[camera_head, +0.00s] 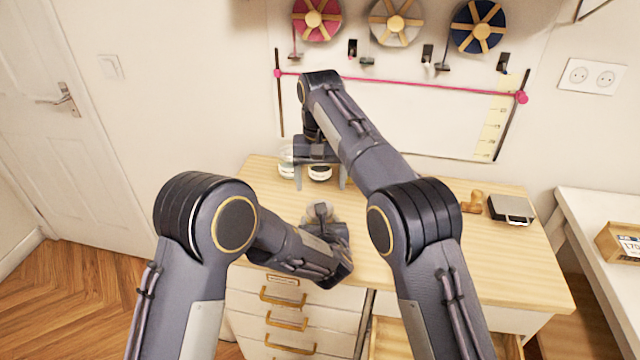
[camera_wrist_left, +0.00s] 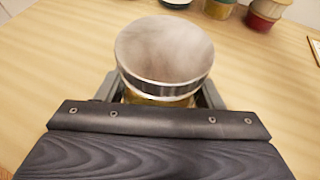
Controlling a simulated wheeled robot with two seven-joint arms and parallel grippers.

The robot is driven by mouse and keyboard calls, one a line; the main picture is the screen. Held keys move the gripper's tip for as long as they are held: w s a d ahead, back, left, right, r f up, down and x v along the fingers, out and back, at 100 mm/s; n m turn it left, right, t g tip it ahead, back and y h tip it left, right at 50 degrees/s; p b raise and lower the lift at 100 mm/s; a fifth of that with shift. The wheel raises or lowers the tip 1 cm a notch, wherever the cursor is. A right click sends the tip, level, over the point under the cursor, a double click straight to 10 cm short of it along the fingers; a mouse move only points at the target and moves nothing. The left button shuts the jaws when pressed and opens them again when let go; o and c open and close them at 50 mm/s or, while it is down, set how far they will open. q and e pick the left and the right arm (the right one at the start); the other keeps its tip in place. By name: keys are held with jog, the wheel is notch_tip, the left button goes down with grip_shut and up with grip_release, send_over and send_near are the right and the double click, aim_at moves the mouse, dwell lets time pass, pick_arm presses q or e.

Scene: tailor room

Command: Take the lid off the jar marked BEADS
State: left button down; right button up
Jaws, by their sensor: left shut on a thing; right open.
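A jar with a round pale grey lid (camera_wrist_left: 165,48) and a dark band around it is between the fingers of my left gripper (camera_wrist_left: 160,98) in the left wrist view. The lid is on, and yellowish contents show just below it. No marking is readable, so I cannot tell whether it says BEADS. In the head view, my left gripper (camera_head: 322,214) is at the front of the wooden table, largely covering the jar. My right gripper (camera_head: 320,182) points down behind it, open, its fingers apart near the jars at the back.
Small jars (camera_head: 287,168) stand at the back of the wooden table (camera_head: 470,255). A brown wooden piece (camera_head: 473,202) and a grey-black box (camera_head: 511,208) lie on the right. Several jars also show at the top of the left wrist view (camera_wrist_left: 219,8). Drawers (camera_head: 290,322) are below the tabletop.

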jog(key=m, duration=0.5)
jog(key=shift+f+m, duration=0.2)
jog(key=shift+m, duration=0.2)
jog(key=m, duration=0.2)
jog(key=shift+d+m, duration=0.1)
jog(key=shift+m, duration=0.3)
jog(key=m, duration=1.3)
jog(key=shift+r, duration=0.2)
jog(key=m, duration=0.4)
jog(key=shift+r+m, duration=0.15)
jog(key=shift+m, duration=0.15)
jog(key=m, duration=0.3)
jog(key=shift+r, duration=0.15)
jog(key=shift+f, duration=3.95)
jog(key=shift+c, duration=0.3)
